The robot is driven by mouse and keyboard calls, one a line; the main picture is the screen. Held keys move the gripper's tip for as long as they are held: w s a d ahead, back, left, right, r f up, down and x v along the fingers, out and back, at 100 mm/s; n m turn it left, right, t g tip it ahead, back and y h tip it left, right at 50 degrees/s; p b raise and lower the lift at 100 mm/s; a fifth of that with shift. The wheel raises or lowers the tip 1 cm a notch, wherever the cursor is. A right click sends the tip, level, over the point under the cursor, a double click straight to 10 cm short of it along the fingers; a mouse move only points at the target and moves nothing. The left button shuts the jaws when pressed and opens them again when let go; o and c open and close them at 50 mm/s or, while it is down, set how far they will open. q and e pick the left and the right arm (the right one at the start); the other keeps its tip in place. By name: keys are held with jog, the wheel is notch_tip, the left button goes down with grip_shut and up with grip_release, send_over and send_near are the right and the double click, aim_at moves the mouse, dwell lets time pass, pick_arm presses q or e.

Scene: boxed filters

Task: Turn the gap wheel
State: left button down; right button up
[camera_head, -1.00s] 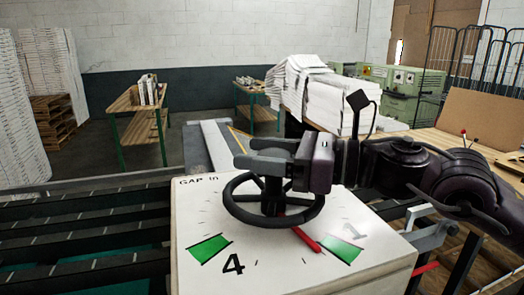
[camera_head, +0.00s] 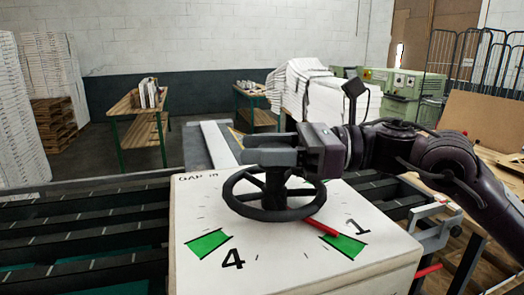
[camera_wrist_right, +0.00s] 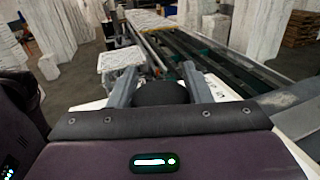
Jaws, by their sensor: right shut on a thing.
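The black gap wheel (camera_head: 272,214) is mounted flat on top of a white box marked "GAP in". My right gripper (camera_head: 266,157) reaches in from the right and is shut on the wheel's central hub, above the rim. In the right wrist view a dark round part (camera_wrist_right: 160,93) sits between the two fingers. A red pointer (camera_head: 320,227) sticks out from under the wheel to the lower right. Its tip is at the upper edge of the green patch (camera_head: 346,246) beside the numeral 1. Another green patch (camera_head: 207,243) lies by the 4. My left gripper is not in view.
The white dial box (camera_head: 290,265) stands among dark slatted rails (camera_head: 80,240). A stack of white sheets (camera_head: 310,95) and green machines (camera_head: 415,90) stand behind. Wooden benches (camera_head: 140,105) are at the back left.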

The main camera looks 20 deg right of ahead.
jog(key=o, duration=1.4)
jog(key=shift+d+f+b, duration=0.15)
jog(key=shift+d+b, duration=0.2)
jog(key=b, duration=0.4)
send_over(314, 183)
jog(key=shift+w+a, duration=0.1)
jog(key=shift+a, duration=0.2)
jog(key=shift+d, duration=0.35)
